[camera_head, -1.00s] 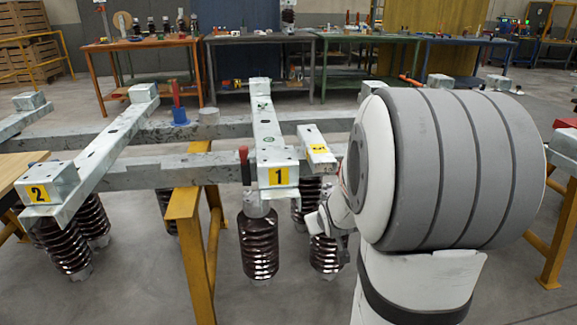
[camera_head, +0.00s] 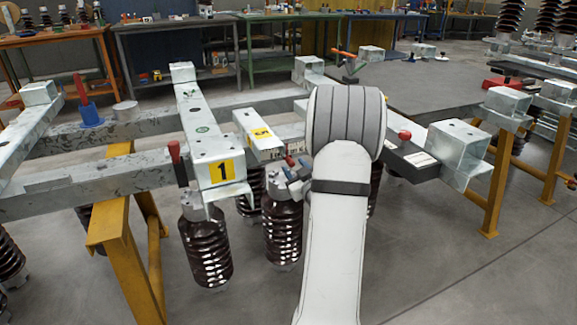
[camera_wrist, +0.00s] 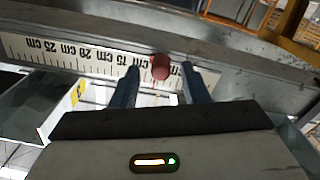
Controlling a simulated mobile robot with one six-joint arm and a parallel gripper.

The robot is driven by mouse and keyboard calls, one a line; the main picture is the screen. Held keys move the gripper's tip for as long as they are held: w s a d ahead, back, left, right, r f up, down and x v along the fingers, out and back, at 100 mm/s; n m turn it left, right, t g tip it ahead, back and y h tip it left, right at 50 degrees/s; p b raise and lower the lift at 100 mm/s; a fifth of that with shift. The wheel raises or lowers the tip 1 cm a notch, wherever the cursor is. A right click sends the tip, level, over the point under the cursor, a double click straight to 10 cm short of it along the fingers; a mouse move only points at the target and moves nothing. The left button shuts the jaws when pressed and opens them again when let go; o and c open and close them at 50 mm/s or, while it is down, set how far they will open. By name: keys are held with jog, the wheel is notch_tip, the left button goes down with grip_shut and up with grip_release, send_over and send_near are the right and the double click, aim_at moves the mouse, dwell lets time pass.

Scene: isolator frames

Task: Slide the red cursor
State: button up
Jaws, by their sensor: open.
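The red cursor (camera_wrist: 160,67) is a small round red knob in the wrist view. It is in front of a white ruler strip (camera_wrist: 85,60) with black centimetre marks, fixed along a grey beam. My gripper (camera_wrist: 160,70) is open, with one bluish finger on each side of the knob. Gaps show between the knob and both fingers. A small red spot there (camera_head: 290,160) appears to be the cursor.
Dark ribbed insulators (camera_head: 206,250) hang below the beams. Another red knob (camera_head: 404,135) is on a dark box to the right. Yellow trestles (camera_head: 130,265) support the beams.

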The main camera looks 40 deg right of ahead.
aim_at(292, 165)
jog(key=shift+b+x, duration=0.3)
jog(key=shift+x, duration=1.4)
jog(key=shift+c, duration=0.2)
jog(key=shift+a, duration=0.1)
grip_shut()
